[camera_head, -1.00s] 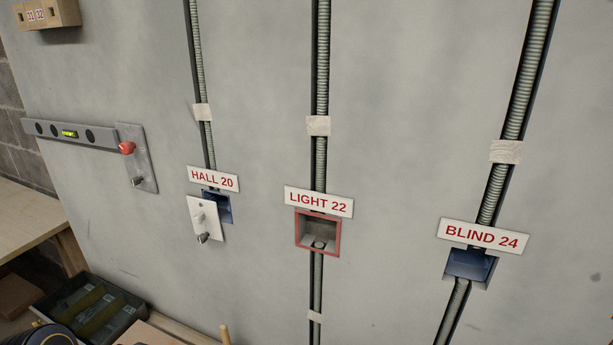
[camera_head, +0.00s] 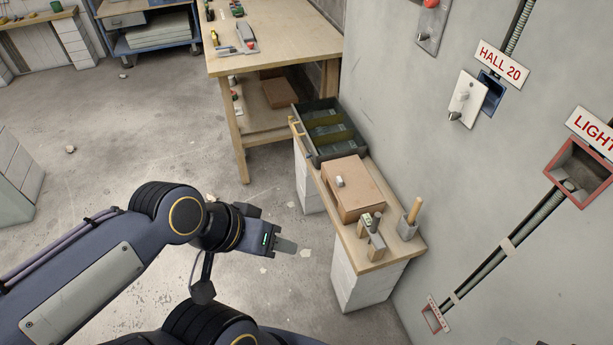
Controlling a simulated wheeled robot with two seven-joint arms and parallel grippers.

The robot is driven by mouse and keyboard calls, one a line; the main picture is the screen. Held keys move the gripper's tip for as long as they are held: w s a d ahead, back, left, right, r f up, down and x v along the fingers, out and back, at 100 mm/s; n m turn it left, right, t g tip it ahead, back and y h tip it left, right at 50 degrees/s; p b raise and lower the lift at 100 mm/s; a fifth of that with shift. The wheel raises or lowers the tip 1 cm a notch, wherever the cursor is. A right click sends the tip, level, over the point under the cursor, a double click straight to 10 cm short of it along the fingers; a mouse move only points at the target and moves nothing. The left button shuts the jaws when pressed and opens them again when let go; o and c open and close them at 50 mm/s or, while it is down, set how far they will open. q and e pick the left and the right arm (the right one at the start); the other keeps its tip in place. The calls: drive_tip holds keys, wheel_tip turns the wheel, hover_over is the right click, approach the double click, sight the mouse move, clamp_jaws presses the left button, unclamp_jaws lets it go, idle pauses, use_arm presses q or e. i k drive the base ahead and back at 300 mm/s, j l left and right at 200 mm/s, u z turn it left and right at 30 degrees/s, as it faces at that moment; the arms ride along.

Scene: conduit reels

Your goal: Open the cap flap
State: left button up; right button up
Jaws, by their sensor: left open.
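A white plate with a knob and a metal tip (camera_head: 462,98) sits on the wall under the HALL 20 sign (camera_head: 500,62). It stands beside a blue wall box (camera_head: 491,93) and overlaps its left side. I cannot tell for certain whether this plate is the cap flap. My left gripper (camera_head: 287,246) is open and empty, over the floor left of the low bench and well apart from the wall. Its fingers overlap in this view. My right gripper is not in view.
A low bench (camera_head: 408,248) along the wall holds a grey tray (camera_head: 302,128), a cardboard box (camera_head: 350,186), a small wooden block and a cup with a wooden handle. A red-framed box (camera_head: 553,172) is at right. A taller workbench (camera_head: 282,60) stands behind. The floor at left is mostly clear.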

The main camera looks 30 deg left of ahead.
sight(354, 186)
drive_tip(key=k+u, duration=0.1)
drive_tip(key=u, duration=0.4)
drive_tip(key=z, duration=0.35)
drive_tip(key=i+j+z, duration=0.4)
drive_tip(key=j+z, duration=0.2)
drive_tip(key=i+j+z, duration=0.1)
drive_tip(key=j+z, duration=0.2)
drive_tip(key=j, duration=0.2)
drive_tip(key=i+j, duration=0.1)
drive_tip(key=j, duration=0.3)
drive_tip(key=i+j, duration=0.15)
drive_tip(key=j, duration=0.3)
drive_tip(key=i+j+z, duration=0.1)
drive_tip(key=j, duration=0.3)
drive_tip(key=i+j, duration=0.1)
drive_tip(key=j, duration=0.35)
